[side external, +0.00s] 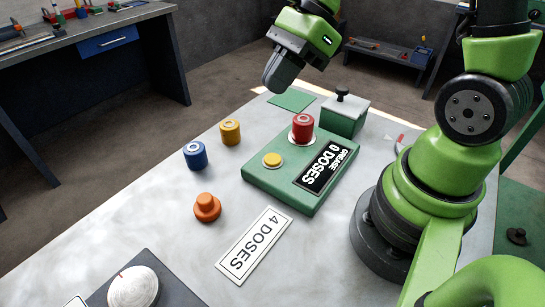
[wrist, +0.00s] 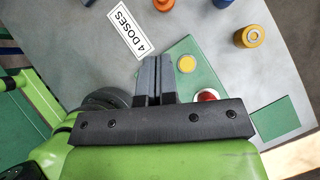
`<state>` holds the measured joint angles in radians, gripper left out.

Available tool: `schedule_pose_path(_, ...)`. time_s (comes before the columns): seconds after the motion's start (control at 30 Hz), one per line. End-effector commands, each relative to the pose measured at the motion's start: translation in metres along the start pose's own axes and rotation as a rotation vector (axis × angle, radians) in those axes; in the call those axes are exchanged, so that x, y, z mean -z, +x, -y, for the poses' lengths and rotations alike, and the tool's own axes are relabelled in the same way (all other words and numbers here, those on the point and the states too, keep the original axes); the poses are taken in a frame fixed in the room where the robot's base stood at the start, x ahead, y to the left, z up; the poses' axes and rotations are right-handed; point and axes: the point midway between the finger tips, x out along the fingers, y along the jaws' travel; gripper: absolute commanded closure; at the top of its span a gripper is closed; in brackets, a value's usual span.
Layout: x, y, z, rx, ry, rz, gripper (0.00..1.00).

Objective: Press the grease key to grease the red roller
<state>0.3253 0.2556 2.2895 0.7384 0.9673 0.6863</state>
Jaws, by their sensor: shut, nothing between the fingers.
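A red roller (side external: 302,127) stands upright on a white ring on the green grease box (side external: 275,197). In the wrist view the red roller (wrist: 207,96) shows partly behind my gripper's body. A yellow round key (side external: 272,160) sits on the box near the roller, and it also shows in the wrist view (wrist: 186,63). The box's black display reads "GREASE 0 DOSES". A white card (side external: 254,243) reading "4 DOSES" lies on the table. My gripper (side external: 271,85) is shut and empty, raised above the far side of the table, apart from the box.
A blue roller (side external: 196,155), a yellow roller (side external: 230,132) and an orange knobbed piece (side external: 207,207) stand left of the box. A green lidded box (side external: 344,117) is behind it. A green square (side external: 292,100) lies at the far edge. A white disc (side external: 133,288) is at front left.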

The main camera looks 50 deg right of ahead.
Motion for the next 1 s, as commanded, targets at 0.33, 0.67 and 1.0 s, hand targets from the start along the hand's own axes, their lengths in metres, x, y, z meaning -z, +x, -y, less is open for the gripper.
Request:
schedule_pose_path(0.33, 0.041, 0.040, 0.035, -0.040, 0.642, 0.114, 1.00)
schedule_pose_path(0.67, 0.046, 0.044, 0.039, -0.042, 0.726, 0.129, 1.00)
schedule_pose_path(1.0, 0.052, 0.052, 0.039, -0.045, 0.724, 0.128, 1.00)
